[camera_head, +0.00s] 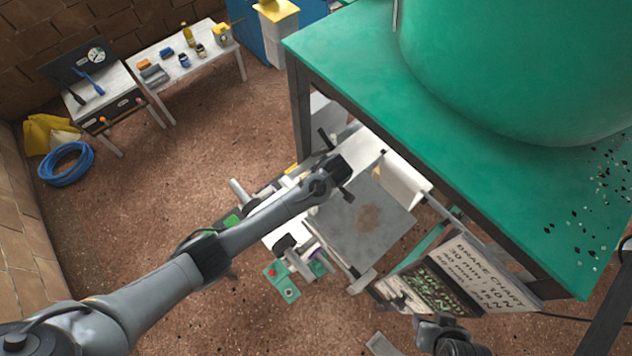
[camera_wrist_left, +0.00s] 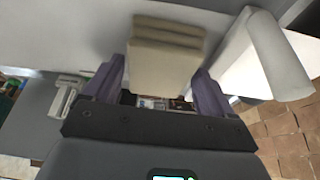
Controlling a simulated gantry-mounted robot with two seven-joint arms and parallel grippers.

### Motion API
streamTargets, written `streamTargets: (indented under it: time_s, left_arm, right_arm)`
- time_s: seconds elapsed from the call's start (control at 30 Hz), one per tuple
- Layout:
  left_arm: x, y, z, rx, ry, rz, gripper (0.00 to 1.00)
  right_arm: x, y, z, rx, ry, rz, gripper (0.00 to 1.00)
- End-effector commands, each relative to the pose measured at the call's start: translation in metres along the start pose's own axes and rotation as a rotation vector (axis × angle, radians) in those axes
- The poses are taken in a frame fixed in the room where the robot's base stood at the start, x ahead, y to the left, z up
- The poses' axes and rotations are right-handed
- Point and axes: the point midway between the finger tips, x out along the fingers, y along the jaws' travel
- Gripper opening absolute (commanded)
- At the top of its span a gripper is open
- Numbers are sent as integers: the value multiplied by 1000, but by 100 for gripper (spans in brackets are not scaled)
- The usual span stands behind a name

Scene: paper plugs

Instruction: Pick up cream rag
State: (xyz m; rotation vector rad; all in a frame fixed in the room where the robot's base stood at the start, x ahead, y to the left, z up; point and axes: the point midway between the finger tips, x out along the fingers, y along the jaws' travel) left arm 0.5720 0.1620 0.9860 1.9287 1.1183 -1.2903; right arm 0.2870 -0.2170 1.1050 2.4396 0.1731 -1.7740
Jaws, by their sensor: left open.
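The cream rag (camera_wrist_left: 168,55) shows in the left wrist view as a folded, layered beige block against a grey surface. My left gripper (camera_wrist_left: 160,82) is open, with one purple-grey finger on each side of the rag's near part. I cannot tell whether the fingers touch it. In the head view my left gripper (camera_head: 338,167) is over the cluttered white and grey bench beside the green table; I cannot make out the rag there. My right gripper (camera_head: 440,332) shows partly at the bottom edge, and its jaws are unclear.
A white roll (camera_wrist_left: 277,55) stands close right of the rag. The green table (camera_head: 480,190) carries a large green drum (camera_head: 530,70). A brake chart sign (camera_head: 480,280) is at the lower right. Two small tool tables and a blue hose (camera_head: 66,164) are at upper left; brown floor is open between.

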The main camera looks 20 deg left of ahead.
Motion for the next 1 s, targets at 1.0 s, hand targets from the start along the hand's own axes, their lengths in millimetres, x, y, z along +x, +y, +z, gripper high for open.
streamTargets:
  time_s: [1.0]
  left_arm:
    - [4, 0, 2, 0, 0, 0, 46]
  right_arm:
    - [-1, 2, 0, -7, -2, 6, 43]
